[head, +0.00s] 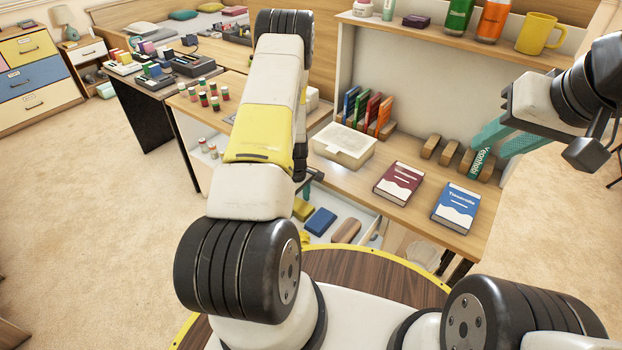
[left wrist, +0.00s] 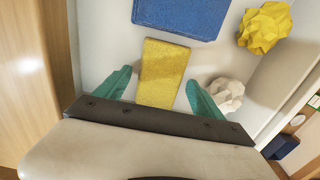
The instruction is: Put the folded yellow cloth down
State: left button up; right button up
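The folded yellow cloth (left wrist: 163,72) lies flat on the white bottom of an open drawer (head: 372,215). It also shows in the head view (head: 302,209), partly behind my left arm. My left gripper (left wrist: 160,82) is open above the cloth. Its teal fingers stand on either side of the cloth, with a visible gap at each side, and hold nothing. In the head view this gripper is mostly hidden by my arm. My right gripper (head: 487,147) is at the right, by the shelf; its teal fingers overlap and their opening is unclear.
A folded blue cloth (left wrist: 180,15) lies beyond the yellow one. Crumpled yellow paper (left wrist: 265,27) and crumpled white paper (left wrist: 226,93) lie to its right. A brown item (head: 346,230) is also in the drawer. The desk above carries a lidded box (head: 343,145) and two books (head: 399,183).

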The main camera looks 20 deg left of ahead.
pick_arm(q)
jog(key=shift+r, duration=0.1)
notch_tip(320, 180, up, 12)
notch_tip(320, 180, up, 12)
jog(key=m+t+h, duration=0.1)
jog(key=m+t, duration=0.1)
jog(key=m, duration=0.1)
send_over(298, 204)
jog(key=d, duration=0.4)
jog(key=s+d+r+m+t, duration=0.1)
jog(key=s+d+r+m, duration=0.15)
jog(key=r, duration=0.45)
jog(key=s+d+r+m, duration=0.1)
jog(key=s+r, duration=0.2)
jog(key=r, duration=0.3)
jog(key=s+d+r+m+t, duration=0.1)
jog(key=s+d+r+m, duration=0.1)
jog(key=s+r+m, duration=0.2)
jog(key=s+d+r+m+t+h, duration=0.1)
jog(key=s+r+m, duration=0.3)
jog(key=s+r, duration=0.5)
jog(key=s+d+t, duration=0.1)
jog(key=s, duration=0.3)
jog(key=shift+d, duration=0.4)
jog(key=shift+o, duration=0.5)
jog(key=shift+r, duration=0.1)
